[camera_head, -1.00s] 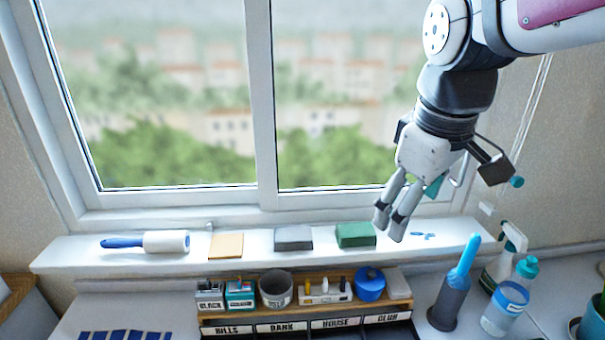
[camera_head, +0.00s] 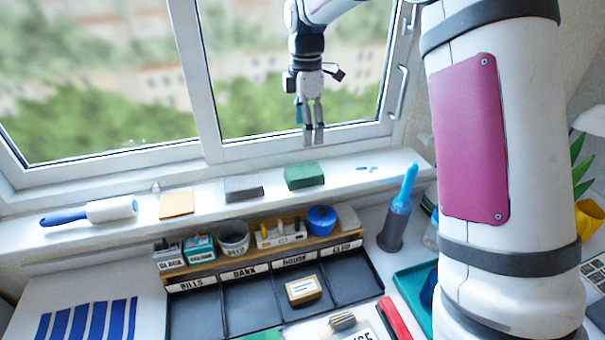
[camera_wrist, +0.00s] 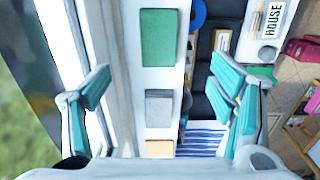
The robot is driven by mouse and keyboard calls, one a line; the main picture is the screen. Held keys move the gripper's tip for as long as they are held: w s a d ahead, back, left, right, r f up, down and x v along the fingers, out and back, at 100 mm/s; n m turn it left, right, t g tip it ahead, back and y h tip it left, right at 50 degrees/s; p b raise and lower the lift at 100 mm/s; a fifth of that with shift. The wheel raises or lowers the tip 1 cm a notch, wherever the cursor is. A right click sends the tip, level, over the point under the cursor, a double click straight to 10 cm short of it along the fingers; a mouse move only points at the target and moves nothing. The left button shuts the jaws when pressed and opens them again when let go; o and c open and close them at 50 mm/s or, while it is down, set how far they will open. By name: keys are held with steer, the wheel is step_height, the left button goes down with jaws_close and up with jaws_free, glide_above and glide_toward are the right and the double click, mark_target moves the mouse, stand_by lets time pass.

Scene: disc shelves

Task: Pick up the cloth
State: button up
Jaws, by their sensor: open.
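The windowsill (camera_head: 30,236) holds a flat tan square (camera_head: 177,205), a grey block (camera_head: 244,187) and a green block (camera_head: 304,176) in a row. The tan square may be the cloth; I cannot tell for sure. A blue-and-white striped sheet (camera_head: 88,322) lies on the desk at lower left and could also be a cloth. My gripper (camera_head: 314,138) is open and empty, pointing down above the sill near the green block. In the wrist view, the green block (camera_wrist: 158,37), grey block (camera_wrist: 159,108) and tan square (camera_wrist: 160,149) show between my open fingers.
A lint roller (camera_head: 110,210) lies left on the sill, and small blue bits (camera_head: 367,168) lie right. The window frame (camera_head: 207,90) stands close behind.

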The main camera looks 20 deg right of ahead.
glide_above(304, 171)
step_height(304, 171, down, 8)
steer(key=shift+d+f+p, duration=0.15)
steer(key=shift+p, duration=0.3)
steer(key=shift+w+f+p, duration=0.1)
steer(key=shift+f+p, duration=0.5)
steer(key=shift+f, duration=2.05)
steer(key=shift+c, duration=0.6)
steer(key=c, duration=1.2)
steer(key=shift+r, duration=0.1)
steer(key=shift+r, duration=0.6)
step_height(304, 171, up, 2)
steer(key=shift+r+b, duration=0.25)
steer(key=shift+b, duration=0.25)
steer(key=s, duration=1)
steer(key=s+r, duration=0.1)
steer(key=s, duration=0.5)
steer(key=shift+r, duration=0.1)
